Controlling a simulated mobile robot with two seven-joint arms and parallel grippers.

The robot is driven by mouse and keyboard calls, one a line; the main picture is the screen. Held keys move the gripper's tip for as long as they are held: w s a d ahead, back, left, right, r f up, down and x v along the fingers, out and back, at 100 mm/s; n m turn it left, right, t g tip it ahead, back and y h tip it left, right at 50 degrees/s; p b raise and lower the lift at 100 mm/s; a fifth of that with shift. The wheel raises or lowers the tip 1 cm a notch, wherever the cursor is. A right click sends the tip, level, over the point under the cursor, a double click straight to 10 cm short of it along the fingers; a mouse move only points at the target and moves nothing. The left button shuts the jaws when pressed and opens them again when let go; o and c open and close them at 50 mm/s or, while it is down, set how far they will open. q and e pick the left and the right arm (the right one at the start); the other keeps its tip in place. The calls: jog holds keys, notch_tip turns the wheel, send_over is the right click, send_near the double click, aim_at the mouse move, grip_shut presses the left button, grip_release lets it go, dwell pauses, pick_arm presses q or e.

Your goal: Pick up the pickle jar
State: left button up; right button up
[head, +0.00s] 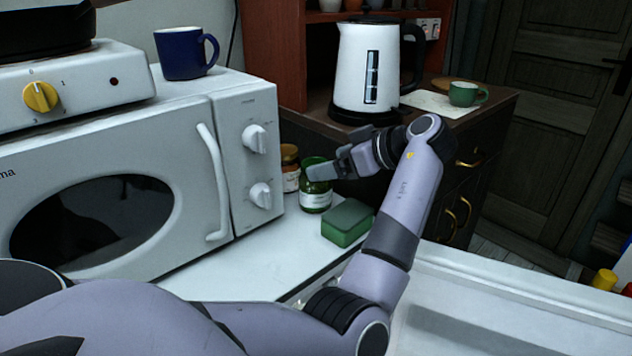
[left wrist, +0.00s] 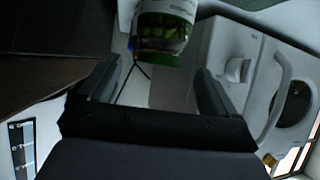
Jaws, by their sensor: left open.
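The pickle jar (head: 316,198), green with a white label, stands upright on the white counter beside the microwave. My left gripper (head: 330,170) is in front of the jar's upper right part and hides some of it. In the left wrist view the pickle jar (left wrist: 166,30) shows at the top, beyond the fingertips, with green pickles visible through its glass. The left gripper (left wrist: 158,80) is open there, with nothing between its fingers. I cannot tell whether a finger touches the jar. My right gripper is in neither view.
A brown jar (head: 290,168) stands close behind the pickle jar, near the microwave (head: 130,190). A green sponge (head: 347,223) lies in front. A white kettle (head: 367,70) and green cup (head: 465,94) stand on the dark cabinet. A blue mug (head: 182,54) sits on the microwave.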

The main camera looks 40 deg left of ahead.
aim_at(316, 162)
pick_arm(q)
jog(key=x, duration=0.5)
jog(key=shift+a+r, duration=0.1)
jog(key=shift+a, duration=0.1)
jog(key=c, duration=1.2)
jog(key=shift+r, duration=0.1)
jog(key=c, duration=0.3)
jog(key=shift+r, duration=0.1)
jog(key=shift+c, duration=0.2)
